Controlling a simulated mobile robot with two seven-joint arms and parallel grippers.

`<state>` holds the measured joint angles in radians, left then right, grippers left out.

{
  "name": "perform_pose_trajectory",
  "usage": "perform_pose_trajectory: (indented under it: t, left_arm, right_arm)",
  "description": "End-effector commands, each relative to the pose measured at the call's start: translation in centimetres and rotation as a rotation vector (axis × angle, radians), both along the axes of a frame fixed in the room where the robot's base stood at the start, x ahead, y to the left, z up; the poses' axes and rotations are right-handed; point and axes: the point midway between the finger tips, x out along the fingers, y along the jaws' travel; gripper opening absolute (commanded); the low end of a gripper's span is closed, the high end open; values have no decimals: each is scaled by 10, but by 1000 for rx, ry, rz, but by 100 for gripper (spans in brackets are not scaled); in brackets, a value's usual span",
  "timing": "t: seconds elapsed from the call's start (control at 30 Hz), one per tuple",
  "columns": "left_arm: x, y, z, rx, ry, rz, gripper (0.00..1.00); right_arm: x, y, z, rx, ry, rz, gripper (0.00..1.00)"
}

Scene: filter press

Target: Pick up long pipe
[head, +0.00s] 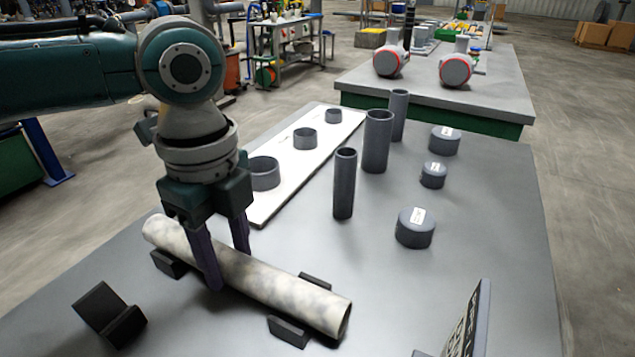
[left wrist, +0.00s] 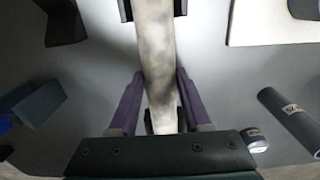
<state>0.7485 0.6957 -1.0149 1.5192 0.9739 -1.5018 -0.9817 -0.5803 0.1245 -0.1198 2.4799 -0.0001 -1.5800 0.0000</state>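The long pipe (head: 275,285), pale and mottled grey, lies across low black cradle blocks on the grey table in the head view. In the left wrist view the pipe (left wrist: 157,60) runs up the middle. My left gripper (head: 229,268) comes down from above and straddles the pipe near its middle, with one purple finger on each side. In the left wrist view the fingers (left wrist: 160,76) look open, their tips close beside the pipe; contact is not clear. The pipe still rests on the blocks. My right gripper is not in view.
A white board (head: 283,180) with several grey rings lies behind the pipe. Dark upright tubes (head: 344,185) and round caps (head: 415,228) stand to the right. A black angled stand (head: 108,315) is at front left, and a tilted panel (head: 468,322) at front right.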

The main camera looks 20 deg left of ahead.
Motion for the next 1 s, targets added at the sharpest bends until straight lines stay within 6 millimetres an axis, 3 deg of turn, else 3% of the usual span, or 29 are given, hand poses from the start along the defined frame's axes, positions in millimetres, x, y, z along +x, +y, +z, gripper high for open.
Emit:
perform_pose_trajectory:
  t: [0.07, 0.4, 0.8, 1.0]
  left_arm:
    - [0, 0, 0, 0, 1, 0, 38]
    - [0, 0, 0, 0, 1, 0, 0]
    - [0, 0, 2, 0, 0, 0, 0]
    - [1, 0, 19, -2, -2, 1, 0]
  right_arm:
    - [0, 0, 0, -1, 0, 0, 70]
    - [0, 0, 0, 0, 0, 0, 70]
    - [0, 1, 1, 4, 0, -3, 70]
    - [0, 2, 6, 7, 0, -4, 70]
